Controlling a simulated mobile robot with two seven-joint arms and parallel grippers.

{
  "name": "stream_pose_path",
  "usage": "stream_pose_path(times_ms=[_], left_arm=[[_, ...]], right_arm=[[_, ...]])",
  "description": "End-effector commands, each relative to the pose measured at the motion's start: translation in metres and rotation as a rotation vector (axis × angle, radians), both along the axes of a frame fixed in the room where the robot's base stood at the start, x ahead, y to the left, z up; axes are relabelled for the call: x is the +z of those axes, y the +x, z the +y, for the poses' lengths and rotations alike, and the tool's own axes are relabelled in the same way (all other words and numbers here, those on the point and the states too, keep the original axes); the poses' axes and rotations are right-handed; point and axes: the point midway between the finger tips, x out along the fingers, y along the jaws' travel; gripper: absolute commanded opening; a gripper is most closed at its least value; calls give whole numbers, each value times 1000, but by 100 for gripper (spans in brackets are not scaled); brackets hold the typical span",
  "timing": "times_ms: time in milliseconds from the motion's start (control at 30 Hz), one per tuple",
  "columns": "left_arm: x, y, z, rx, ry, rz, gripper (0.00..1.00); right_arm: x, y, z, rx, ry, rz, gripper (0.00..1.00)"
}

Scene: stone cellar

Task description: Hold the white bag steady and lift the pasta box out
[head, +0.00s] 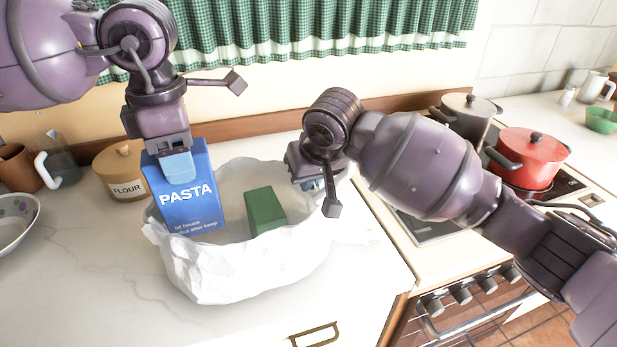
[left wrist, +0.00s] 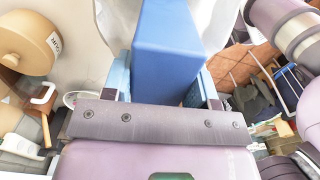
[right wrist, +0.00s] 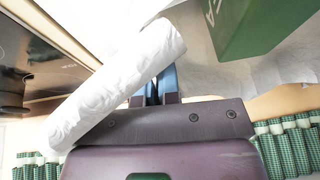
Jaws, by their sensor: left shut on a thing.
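The white bag (head: 245,272) stands open on the pale counter, its rim crumpled. The blue pasta box (head: 190,207) is upright at the bag's left side, its upper part above the rim and its bottom hidden behind the bag's front wall. My left gripper (head: 178,167) is shut on the top of the pasta box, with a finger on either side of the box (left wrist: 168,45) in the left wrist view. My right gripper (head: 316,184) is at the bag's right rim. In the right wrist view its fingers (right wrist: 158,88) are close together on the rolled white rim (right wrist: 120,85).
A green box (head: 264,211) stays inside the bag, right of the pasta box. A flour canister (head: 122,170), a glass jug (head: 62,160) and a bowl (head: 15,222) stand to the left. A red pot (head: 528,160) and a grey pot (head: 466,118) are on the stove at right.

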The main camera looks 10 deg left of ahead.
Motion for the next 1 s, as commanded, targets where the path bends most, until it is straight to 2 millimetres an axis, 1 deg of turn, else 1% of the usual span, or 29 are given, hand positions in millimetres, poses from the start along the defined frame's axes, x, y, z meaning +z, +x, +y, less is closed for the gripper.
stream_pose_path(times_ms=[33, 1000], left_arm=[[5, 1, 0, 1, -1, -4, 12], [66, 1, 0, 1, -1, -3, 12]], right_arm=[[0, 0, 0, 0, 1, -1, 0], [1, 0, 0, 0, 1, -1, 0]])
